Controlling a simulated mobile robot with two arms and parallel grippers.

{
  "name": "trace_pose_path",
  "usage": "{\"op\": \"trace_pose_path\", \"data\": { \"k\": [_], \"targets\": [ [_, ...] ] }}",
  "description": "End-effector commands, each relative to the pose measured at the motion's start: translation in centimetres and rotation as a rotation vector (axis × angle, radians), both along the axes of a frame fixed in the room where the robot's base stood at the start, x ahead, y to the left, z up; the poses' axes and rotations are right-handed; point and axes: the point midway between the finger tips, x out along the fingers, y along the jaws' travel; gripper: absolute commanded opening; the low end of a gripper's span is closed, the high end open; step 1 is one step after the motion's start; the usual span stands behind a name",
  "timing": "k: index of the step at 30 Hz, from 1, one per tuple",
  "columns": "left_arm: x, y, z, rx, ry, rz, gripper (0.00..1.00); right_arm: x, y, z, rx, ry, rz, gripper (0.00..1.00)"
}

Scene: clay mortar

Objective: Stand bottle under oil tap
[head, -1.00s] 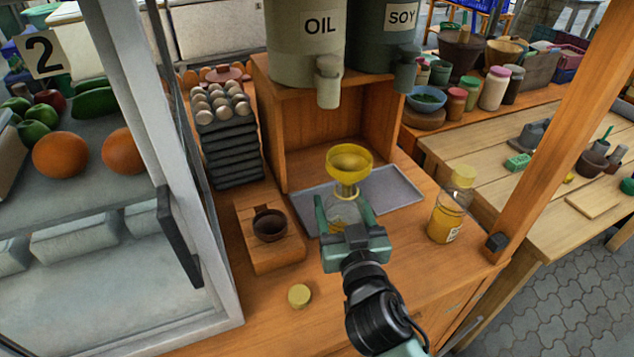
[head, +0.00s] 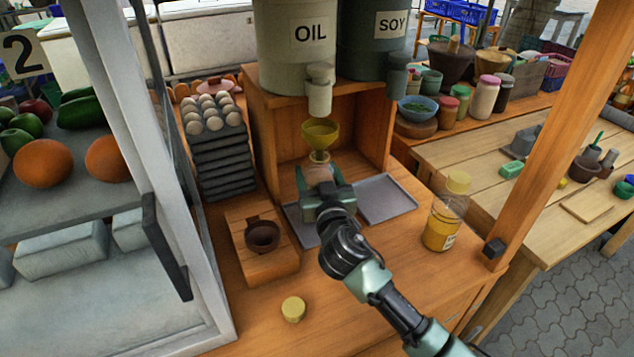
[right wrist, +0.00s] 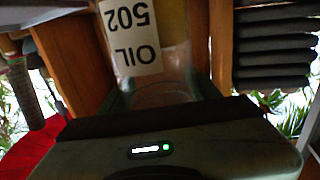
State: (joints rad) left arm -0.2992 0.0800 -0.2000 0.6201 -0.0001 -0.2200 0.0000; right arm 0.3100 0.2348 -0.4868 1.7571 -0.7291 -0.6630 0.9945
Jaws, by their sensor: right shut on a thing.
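My right gripper (head: 322,185) is shut on a clear bottle (head: 318,174), with a yellow funnel (head: 320,132) in its neck. The bottle is upright, at the front of the wooden alcove. The funnel shows just below the oil tap (head: 319,92), which hangs from the large container marked OIL (head: 297,45). I cannot tell whether the bottle's base touches the grey tray (head: 388,198), as my gripper hides it. In the right wrist view the bottle's clear glass (right wrist: 160,90) is between the jaws, near an upside-down "OIL 502" label (right wrist: 130,35). My left gripper is not in view.
The SOY container (head: 372,50) and its tap stand to the right. An egg stack (head: 213,140) stands left of the alcove. A brown cup (head: 262,236) sits on a wooden block. A capped yellow bottle (head: 444,215) stands right; a round lid (head: 293,309) lies in front.

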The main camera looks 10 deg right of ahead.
Motion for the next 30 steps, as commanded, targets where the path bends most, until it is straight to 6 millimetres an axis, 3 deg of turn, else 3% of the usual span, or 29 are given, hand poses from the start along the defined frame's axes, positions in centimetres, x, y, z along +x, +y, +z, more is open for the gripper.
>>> {"op": "trace_pose_path", "data": {
  "k": [1, 13, 14, 15, 16, 28, 30],
  "targets": [
    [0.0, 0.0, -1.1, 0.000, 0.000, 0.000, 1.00, 0.0, 0.0, -1.1, -0.002, -0.002, 0.001, 0.01],
    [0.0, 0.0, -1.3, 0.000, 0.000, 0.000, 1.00, 0.0, 0.0, -1.4, 0.002, -0.002, 0.001, 0.01],
    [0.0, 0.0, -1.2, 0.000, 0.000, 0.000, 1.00, 0.0, 0.0, -1.5, 0.001, 0.001, 0.001, 0.67],
    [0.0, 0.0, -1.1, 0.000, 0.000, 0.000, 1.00, 0.0, 0.0, -1.4, 0.001, 0.001, 0.001, 0.79],
    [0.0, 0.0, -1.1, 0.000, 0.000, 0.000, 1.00, 0.0, 0.0, -1.4, 0.001, 0.001, 0.001, 0.84],
    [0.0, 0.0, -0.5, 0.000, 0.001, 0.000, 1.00, -0.1, 0.0, -0.8, -0.001, -0.001, 0.001, 0.84],
    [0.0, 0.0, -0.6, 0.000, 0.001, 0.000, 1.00, -1.1, 0.1, -1.1, 0.001, 0.002, 0.002, 0.84]
  ]
}}
